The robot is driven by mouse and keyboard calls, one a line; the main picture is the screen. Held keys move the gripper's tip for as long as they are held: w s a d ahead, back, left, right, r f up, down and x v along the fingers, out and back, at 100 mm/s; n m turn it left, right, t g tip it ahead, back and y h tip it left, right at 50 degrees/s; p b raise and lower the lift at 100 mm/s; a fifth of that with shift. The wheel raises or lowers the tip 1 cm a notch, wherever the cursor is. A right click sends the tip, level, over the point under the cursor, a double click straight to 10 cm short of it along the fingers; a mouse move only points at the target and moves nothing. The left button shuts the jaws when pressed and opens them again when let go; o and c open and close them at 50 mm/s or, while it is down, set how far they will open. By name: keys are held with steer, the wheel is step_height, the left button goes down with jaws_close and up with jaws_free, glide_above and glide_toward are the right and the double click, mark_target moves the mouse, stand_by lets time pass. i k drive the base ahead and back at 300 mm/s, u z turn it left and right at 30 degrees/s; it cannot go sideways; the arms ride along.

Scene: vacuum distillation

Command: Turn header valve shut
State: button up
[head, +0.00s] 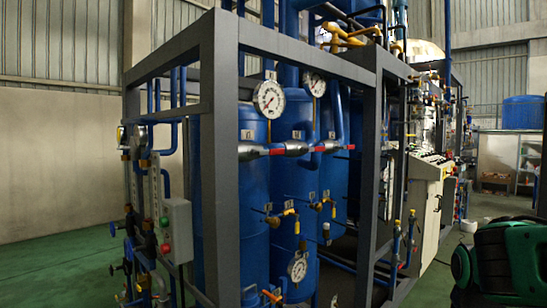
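My gripper is not in view. Several valves show in the head view, and I cannot tell which one is the header valve. A grey horizontal pipe (296,147) with red parts (277,151) crosses in front of the blue tanks (292,180). Yellow pipework with valves (343,38) sits at the top of the frame. Small valves with yellow bodies (288,212) project from the tanks at mid height. Dark handwheels (130,220) stand on the pipes at the left. Whether any valve is open or shut cannot be told.
A dark grey frame (225,160) encloses the tanks, its post nearest me. Dial gauges (268,99) and a button box (177,230) stand by it. A green and black body (505,262) fills the lower right; I cannot tell if it is mine. Green floor (60,270) is clear at left.

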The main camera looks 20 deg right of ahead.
mark_target(281, 152)
steer(key=u, duration=1.85)
steer(key=k, duration=1.1)
steer(key=z, duration=1.45)
steer(key=i, duration=1)
